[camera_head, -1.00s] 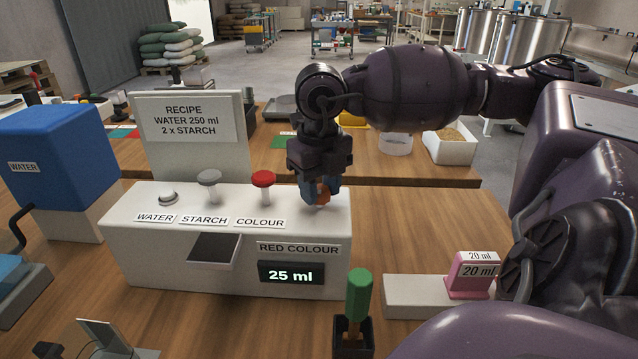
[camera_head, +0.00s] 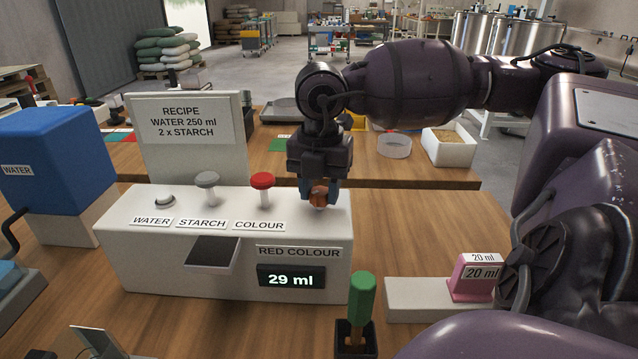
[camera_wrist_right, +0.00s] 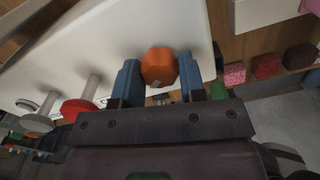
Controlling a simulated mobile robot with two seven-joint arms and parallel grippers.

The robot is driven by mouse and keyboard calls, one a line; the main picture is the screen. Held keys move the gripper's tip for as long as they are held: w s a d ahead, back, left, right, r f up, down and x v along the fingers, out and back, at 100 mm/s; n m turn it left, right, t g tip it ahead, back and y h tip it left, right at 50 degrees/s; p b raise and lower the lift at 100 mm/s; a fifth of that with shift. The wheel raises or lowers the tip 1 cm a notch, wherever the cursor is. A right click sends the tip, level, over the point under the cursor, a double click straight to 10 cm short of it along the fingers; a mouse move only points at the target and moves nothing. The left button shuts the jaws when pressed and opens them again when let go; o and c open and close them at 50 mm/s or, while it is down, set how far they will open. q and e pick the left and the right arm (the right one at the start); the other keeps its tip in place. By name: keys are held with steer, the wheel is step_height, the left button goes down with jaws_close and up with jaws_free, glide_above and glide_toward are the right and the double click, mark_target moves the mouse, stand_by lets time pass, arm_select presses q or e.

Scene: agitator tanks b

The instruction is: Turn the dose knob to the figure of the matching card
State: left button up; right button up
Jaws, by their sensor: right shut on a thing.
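The orange dose knob (camera_head: 319,196) sits at the right end of the white dosing box (camera_head: 150,265). My right gripper (camera_head: 319,188) points down at it and is shut on it; the wrist view shows the orange knob (camera_wrist_right: 159,66) between the two blue fingers. The display (camera_head: 291,279) under the RED COLOUR label (camera_head: 298,252) reads 29 ml. A pink card block (camera_head: 472,279) marked 20 ml stands on a white bar (camera_head: 425,300) to the right. My left gripper is out of view.
The box top also carries a white button, a grey knob (camera_head: 207,180) and a red knob (camera_head: 262,181). A recipe board (camera_head: 185,121) stands behind. A green-handled tool (camera_head: 362,300) stands in front in a black holder. A blue WATER tank (camera_head: 60,155) is at left.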

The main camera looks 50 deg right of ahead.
steer(key=shift+m, duration=0.9)
steer(key=o, duration=0.9)
step_height(320, 180, up, 11)
steer(key=shift+f, duration=0.1)
stand_by(0.5)
